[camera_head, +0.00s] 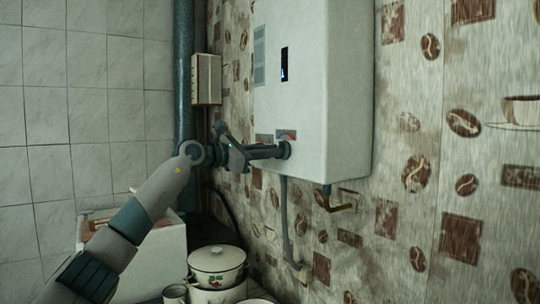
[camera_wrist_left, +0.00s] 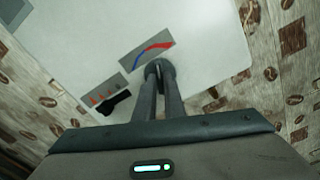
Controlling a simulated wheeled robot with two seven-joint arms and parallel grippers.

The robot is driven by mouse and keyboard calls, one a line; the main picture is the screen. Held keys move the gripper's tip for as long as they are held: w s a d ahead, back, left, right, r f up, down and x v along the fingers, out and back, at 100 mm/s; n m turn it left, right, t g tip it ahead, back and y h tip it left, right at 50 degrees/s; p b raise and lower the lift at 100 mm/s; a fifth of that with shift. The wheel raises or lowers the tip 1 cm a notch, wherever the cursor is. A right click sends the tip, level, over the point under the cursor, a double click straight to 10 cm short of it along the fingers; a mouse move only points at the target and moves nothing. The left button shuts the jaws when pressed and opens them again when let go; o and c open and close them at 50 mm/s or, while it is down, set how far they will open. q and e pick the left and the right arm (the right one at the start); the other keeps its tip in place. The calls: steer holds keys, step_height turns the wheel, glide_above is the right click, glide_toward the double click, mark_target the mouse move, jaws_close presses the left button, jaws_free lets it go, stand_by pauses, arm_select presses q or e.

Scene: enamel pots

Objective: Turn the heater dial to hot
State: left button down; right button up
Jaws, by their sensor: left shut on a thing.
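The white water heater (camera_head: 300,70) hangs on the patterned wall. Its dial (camera_head: 285,150) sits low on the front face, under a blue-to-red curved mark. My left gripper (camera_head: 280,151) reaches the dial from the left and is shut on it. In the left wrist view the fingers of my left gripper (camera_wrist_left: 160,78) meet around the dial (camera_wrist_left: 159,68), just below the blue-and-red mark on the heater face (camera_wrist_left: 215,60). The fingers hide most of the dial, so its pointing direction is hard to tell. My right gripper is not in view.
A dark slider or knob (camera_wrist_left: 116,102) sits beside red marks left of the dial. A lidded white enamel pot (camera_head: 217,265) stands below. A vertical dark pipe (camera_head: 184,70) is at the corner.

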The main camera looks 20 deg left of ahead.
arm_select(q)
steer(key=shift+f+m+b, duration=0.1)
steer(key=shift+m+b, duration=0.35)
steer(key=shift+m, duration=3.25)
steer(key=c, duration=1.8)
jaws_free()
steer(key=shift+c, duration=0.2)
